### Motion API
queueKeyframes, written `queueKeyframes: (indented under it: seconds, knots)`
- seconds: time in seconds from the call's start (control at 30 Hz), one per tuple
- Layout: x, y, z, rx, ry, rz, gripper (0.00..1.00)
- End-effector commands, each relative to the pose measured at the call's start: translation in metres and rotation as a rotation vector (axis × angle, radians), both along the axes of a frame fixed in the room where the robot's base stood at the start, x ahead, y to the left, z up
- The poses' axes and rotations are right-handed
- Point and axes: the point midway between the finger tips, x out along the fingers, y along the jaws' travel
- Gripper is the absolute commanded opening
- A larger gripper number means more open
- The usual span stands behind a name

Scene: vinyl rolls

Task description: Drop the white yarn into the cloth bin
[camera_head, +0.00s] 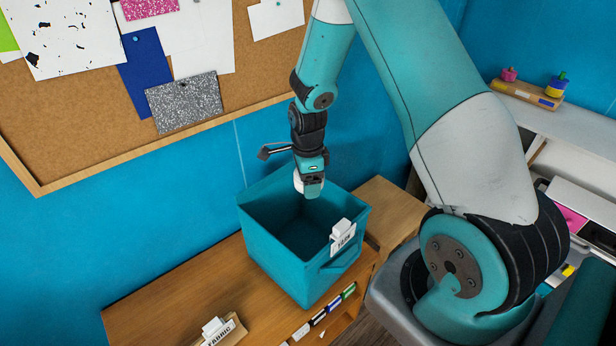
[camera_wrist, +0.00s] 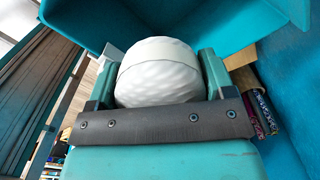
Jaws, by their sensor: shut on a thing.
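The white yarn (camera_wrist: 160,72) is a round ball between the two fingers of my gripper (camera_wrist: 158,88) in the wrist view. My gripper is shut on it. In the head view my gripper (camera_head: 309,188) points down over the opening of the teal cloth bin (camera_head: 303,272), and a small white part of the yarn (camera_head: 298,182) shows beside the fingers. The bin stands on a wooden shelf unit and has a white label clipped to its front rim. The bin wall (camera_wrist: 210,25) also shows in the wrist view. The bin's floor is dark, and I see nothing in it.
The wooden shelf top (camera_head: 170,300) is mostly clear left of the bin. A box labelled fabric (camera_head: 220,330) sits at its front edge. A corkboard (camera_head: 110,120) with pinned papers hangs on the blue wall behind. A white shelf (camera_head: 560,122) stands at the right.

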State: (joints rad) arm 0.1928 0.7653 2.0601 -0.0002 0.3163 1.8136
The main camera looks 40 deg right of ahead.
Motion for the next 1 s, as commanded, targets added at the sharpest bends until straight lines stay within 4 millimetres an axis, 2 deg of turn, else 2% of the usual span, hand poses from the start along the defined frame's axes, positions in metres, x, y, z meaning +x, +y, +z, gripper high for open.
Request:
queueKeyframes:
  seconds: [0.03,0.13,0.43,0.47,0.53,0.57,0.83,1.0]
  knots:
    - [0.0,0.0,-0.011,0.0,0.0,0.001,0.52]
    - [0.0,0.0,-0.018,0.0,-0.001,0.001,0.52]
    - [0.0,0.0,-0.018,0.0,-0.001,0.001,0.52]
    - [0.0,0.0,-0.018,0.0,-0.001,0.001,0.8]
    - [0.0,0.0,-0.018,0.0,0.0,0.001,0.96]
    - [0.0,0.0,-0.018,0.0,0.0,0.001,1.0]
    - [0.0,0.0,-0.015,0.0,-0.001,0.001,1.0]
    - [0.001,0.0,0.006,-0.001,-0.005,0.001,1.0]
